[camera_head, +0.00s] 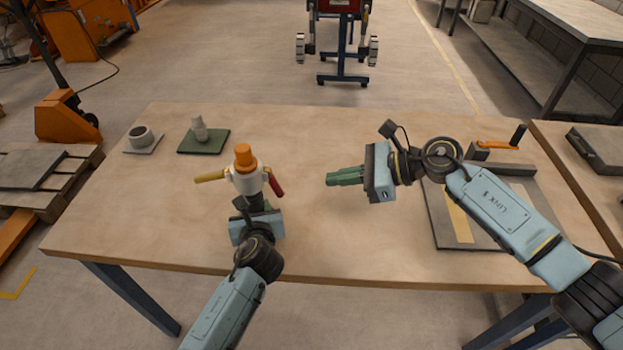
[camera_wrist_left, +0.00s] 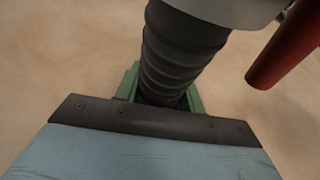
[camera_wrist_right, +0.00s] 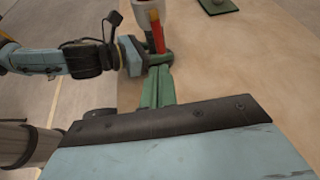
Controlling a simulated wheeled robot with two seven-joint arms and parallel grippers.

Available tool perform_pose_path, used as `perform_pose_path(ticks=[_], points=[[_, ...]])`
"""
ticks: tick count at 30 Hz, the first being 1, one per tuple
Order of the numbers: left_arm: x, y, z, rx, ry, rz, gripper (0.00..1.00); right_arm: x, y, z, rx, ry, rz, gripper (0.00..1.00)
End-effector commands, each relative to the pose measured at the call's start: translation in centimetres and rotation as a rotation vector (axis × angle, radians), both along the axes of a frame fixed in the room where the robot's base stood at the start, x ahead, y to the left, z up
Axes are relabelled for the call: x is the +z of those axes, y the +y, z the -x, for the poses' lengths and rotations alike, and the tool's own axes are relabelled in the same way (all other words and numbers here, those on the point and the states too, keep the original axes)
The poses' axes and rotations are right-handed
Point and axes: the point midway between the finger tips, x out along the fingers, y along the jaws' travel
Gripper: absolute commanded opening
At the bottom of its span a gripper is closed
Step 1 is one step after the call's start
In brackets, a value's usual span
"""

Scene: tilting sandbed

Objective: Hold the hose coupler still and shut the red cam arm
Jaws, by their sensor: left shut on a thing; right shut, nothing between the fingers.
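The hose coupler (camera_head: 246,181) stands upright on the wooden table, with a white body and an orange top. A yellow cam arm (camera_head: 209,177) sticks out to its left. The red cam arm (camera_head: 276,186) slants down and outward on its right; it also shows in the left wrist view (camera_wrist_left: 284,48). My left gripper (camera_wrist_left: 160,88) is shut on the black ribbed hose (camera_wrist_left: 178,50) under the white body. My right gripper (camera_head: 330,180) is shut and empty, right of the red arm and apart from it. In the right wrist view the red arm (camera_wrist_right: 157,33) shows beyond my right fingertips.
A green pad (camera_head: 215,143) with a pale grey fitting (camera_head: 199,127) and a grey cup (camera_head: 140,136) on a plate are at the back left. A grey tray (camera_head: 440,215) lies under my right arm, with an orange-handled tool (camera_head: 497,145) behind.

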Motion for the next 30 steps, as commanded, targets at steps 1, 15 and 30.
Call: perform_pose_path(ticks=[1,15,30], points=[[0.0,0.0,0.0,0.000,-0.001,0.001,0.03,0.2,-1.0,0.1,0.000,-0.001,0.003,0.00],[0.0,0.1,0.0,0.001,-0.001,-0.001,0.03,1.2,-3.7,0.4,0.002,0.002,-0.001,0.00],[0.0,0.0,0.0,0.001,0.000,0.000,0.64,1.2,-3.7,0.4,0.001,0.000,0.000,0.00]])
